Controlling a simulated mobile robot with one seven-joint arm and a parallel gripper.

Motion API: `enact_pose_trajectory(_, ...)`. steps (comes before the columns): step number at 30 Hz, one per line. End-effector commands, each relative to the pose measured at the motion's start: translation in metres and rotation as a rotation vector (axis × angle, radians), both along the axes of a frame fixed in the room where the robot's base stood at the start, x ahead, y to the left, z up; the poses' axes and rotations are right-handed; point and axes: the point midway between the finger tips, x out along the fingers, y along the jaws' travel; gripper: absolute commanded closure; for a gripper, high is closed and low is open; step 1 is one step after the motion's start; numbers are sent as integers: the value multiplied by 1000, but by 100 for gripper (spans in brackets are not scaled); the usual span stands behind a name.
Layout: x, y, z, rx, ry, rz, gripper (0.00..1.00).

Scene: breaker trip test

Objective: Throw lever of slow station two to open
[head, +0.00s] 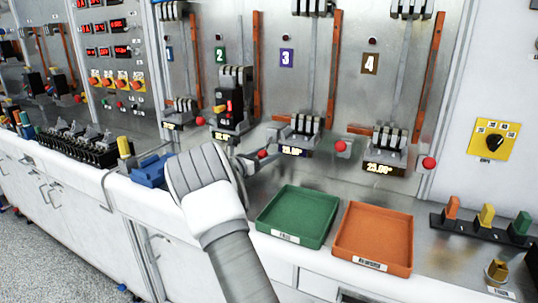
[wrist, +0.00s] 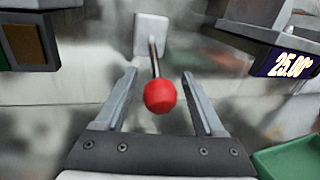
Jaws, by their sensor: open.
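The lever beside station two has a red ball knob (head: 262,154) on a short metal stem. In the wrist view the knob (wrist: 160,96) sits between the two fingers of my gripper (wrist: 158,78), with a visible gap on each side. My gripper (head: 250,160) is open. The stem runs from a pale mounting plate (wrist: 151,34) on the metal panel toward the wrist camera. The green number 2 plate (head: 220,56) stands above a black breaker (head: 230,105) with red and yellow parts. My arm hides some of the area left of and below the lever.
A purple-edged display (wrist: 283,65) juts out at the right of my gripper, and another housing (wrist: 28,42) at the left. A green tray (head: 297,216) and an orange tray (head: 374,238) lie on the counter. Another red knob (head: 341,146) belongs near station three.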

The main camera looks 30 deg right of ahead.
Motion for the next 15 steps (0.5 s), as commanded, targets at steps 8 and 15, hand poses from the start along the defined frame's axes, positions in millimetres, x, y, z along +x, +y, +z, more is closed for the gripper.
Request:
enact_pose_trajectory(8,2,-8,0,0,1,1,29)
enact_pose_trajectory(15,2,-8,0,0,1,1,49)
